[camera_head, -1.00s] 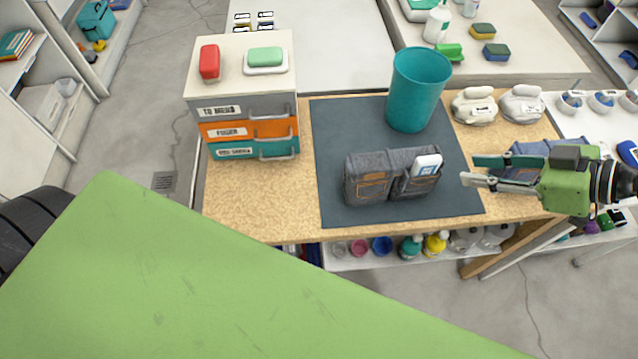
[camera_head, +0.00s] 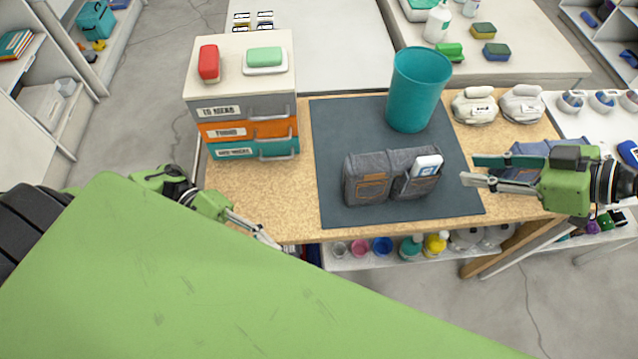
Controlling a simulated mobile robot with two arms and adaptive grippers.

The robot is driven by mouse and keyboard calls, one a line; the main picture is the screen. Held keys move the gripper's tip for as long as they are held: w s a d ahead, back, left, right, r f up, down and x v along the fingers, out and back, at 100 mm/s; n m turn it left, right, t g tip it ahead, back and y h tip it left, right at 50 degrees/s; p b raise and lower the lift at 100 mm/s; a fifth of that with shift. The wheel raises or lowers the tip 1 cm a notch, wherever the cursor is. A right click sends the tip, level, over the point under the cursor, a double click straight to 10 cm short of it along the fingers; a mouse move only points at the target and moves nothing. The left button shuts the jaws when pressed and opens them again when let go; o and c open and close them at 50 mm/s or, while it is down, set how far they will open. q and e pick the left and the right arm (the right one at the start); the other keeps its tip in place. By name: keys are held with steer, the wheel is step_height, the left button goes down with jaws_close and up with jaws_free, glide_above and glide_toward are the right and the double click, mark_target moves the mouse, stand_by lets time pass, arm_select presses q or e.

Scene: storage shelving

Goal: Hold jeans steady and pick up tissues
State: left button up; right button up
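The folded grey jeans (camera_head: 377,187) lie on the dark mat (camera_head: 345,125) on the wooden worktop. A white and blue pack of tissues (camera_head: 426,166) sticks up from the jeans' right pocket. My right gripper (camera_head: 478,171) is to the right of the jeans, pointing left at them. Its two fingers are apart with nothing between them, and it does not touch the jeans. My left gripper (camera_head: 262,236) shows at the worktop's front left edge, left of the mat and away from the jeans. It is partly hidden by my green body, and its opening cannot be made out.
A teal bin (camera_head: 418,90) stands behind the jeans. A drawer stack (camera_head: 247,110) with soap dishes on top stands at the left. Two whitish pouches (camera_head: 474,107) lie at the back right. Folded blue cloth (camera_head: 535,148) lies behind my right gripper. The mat's left part is clear.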

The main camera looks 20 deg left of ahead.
arm_select(q)
steer(key=w+d+n+t+h, duration=0.1)
steer(key=w+d+n+t, duration=0.4)
steer(key=w, duration=0.5)
steer(key=n+t+y, duration=0.2)
steer(key=n+t, duration=0.7)
steer(key=n, duration=0.2)
glide_toward(378, 178)
steer(key=a+f, duration=0.1)
steer(key=w+a+f, duration=0.1)
steer(key=f, duration=0.1)
steer(key=a+f, duration=0.1)
steer(key=f, duration=0.1)
steer(key=shift+w+a, duration=0.1)
steer(key=shift+w, duration=0.05)
steer(key=shift+n, duration=0.3)
steer(key=x, duration=1.3)
steer(key=shift+d, duration=0.3)
steer(key=shift+r, duration=0.1)
